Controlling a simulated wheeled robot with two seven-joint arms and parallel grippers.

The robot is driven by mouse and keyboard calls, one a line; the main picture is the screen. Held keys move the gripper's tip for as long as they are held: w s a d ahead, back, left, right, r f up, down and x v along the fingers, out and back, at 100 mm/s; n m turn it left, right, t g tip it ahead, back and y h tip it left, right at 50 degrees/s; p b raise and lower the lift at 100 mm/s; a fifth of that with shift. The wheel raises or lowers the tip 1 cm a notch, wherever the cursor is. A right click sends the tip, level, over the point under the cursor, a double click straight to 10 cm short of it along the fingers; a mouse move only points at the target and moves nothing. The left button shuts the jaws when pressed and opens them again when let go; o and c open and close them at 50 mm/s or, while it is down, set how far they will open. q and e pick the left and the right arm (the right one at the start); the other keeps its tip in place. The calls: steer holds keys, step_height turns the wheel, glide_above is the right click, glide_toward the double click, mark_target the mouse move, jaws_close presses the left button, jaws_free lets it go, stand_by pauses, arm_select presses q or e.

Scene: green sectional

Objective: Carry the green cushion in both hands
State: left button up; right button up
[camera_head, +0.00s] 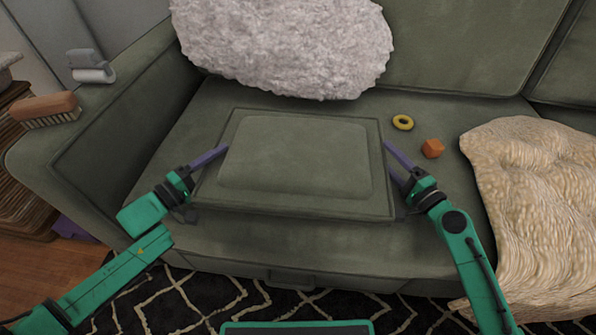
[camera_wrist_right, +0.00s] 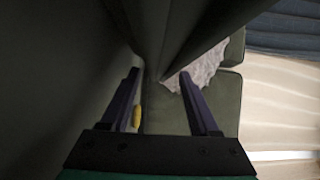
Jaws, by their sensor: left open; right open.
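The green cushion (camera_head: 295,155) lies flat in the middle of the sofa seat, its colour close to the seat's. My left gripper (camera_head: 222,150) is open at the cushion's left edge; one purple finger shows over the edge and the other is hidden. My right gripper (camera_head: 387,155) is open at the cushion's right edge. In the right wrist view its two purple fingers (camera_wrist_right: 160,75) stand apart, with a dark green surface, seemingly the cushion, reaching down between them. I cannot tell whether either gripper touches the cushion.
A fluffy white pillow (camera_head: 285,45) leans behind. A yellow ring (camera_head: 403,122) and an orange block (camera_head: 432,148) lie to the right, near a cream throw (camera_head: 535,200). A wooden brush (camera_head: 45,110) and a grey-white object (camera_head: 90,68) sit on the left armrest.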

arm_select(q)
steer(key=v, duration=1.2)
arm_select(e)
steer(key=shift+s, duration=0.1)
steer(key=v, duration=1.2)
